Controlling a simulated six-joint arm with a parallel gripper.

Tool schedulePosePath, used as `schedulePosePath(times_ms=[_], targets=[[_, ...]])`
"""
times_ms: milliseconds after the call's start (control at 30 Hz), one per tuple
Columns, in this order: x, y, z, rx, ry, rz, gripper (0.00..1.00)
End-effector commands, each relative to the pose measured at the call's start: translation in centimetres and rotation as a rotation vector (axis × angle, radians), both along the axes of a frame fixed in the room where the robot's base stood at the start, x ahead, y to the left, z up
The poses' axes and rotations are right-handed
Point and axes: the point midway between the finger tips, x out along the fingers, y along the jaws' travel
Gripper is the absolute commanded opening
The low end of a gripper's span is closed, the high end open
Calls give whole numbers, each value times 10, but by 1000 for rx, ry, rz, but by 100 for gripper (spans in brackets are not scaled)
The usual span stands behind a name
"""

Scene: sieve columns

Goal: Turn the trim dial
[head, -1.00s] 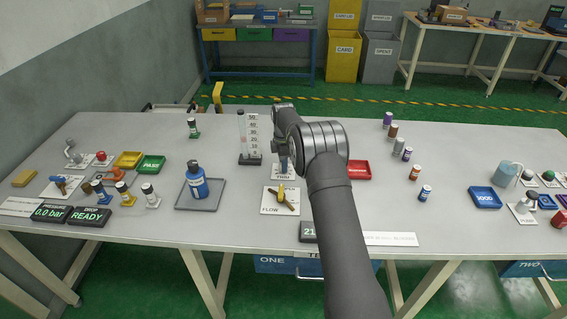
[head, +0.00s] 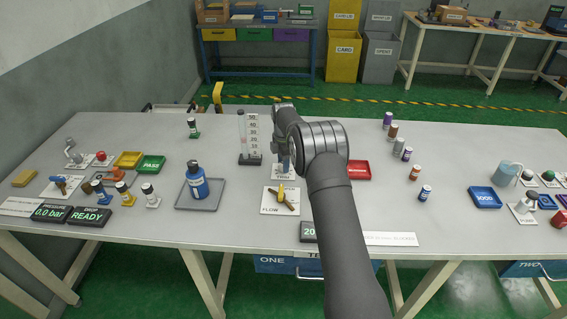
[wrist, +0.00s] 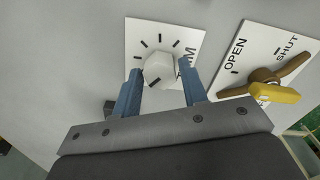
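The trim dial (wrist: 158,67) is a white faceted knob on a white plate with black tick marks, in the upper middle of the wrist view. A dark pointer mark on it points to the lower left. My gripper (wrist: 163,74) is open, its blue fingers on either side of the knob with a gap showing on both sides. I cannot tell how far down along the knob the fingertips reach. In the head view the trim plate (head: 281,177) shows only in part; my arm and gripper hide the dial.
The flow valve (head: 281,196), with brown and yellow handles, stands close in front of the trim plate. It is at the right in the wrist view (wrist: 263,86). A graduated tube (head: 249,140) stands behind left, a red tray (head: 360,170) right. A display (head: 308,232) is partly hidden by my arm.

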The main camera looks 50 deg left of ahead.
Motion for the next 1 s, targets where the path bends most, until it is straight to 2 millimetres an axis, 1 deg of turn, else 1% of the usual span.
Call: schedulePosePath(times_ms=[33,67,333,467,567,900,1000], targets=[[0,0,0,0,0,0,50],[0,0,0,0,0,0,52],[0,0,0,-1,0,0,52],[0,0,10,1,-1,0,52],[0,0,26,1,-1,0,52],[0,0,109,3,-2,0,52],[0,0,131,2,-2,0,52]])
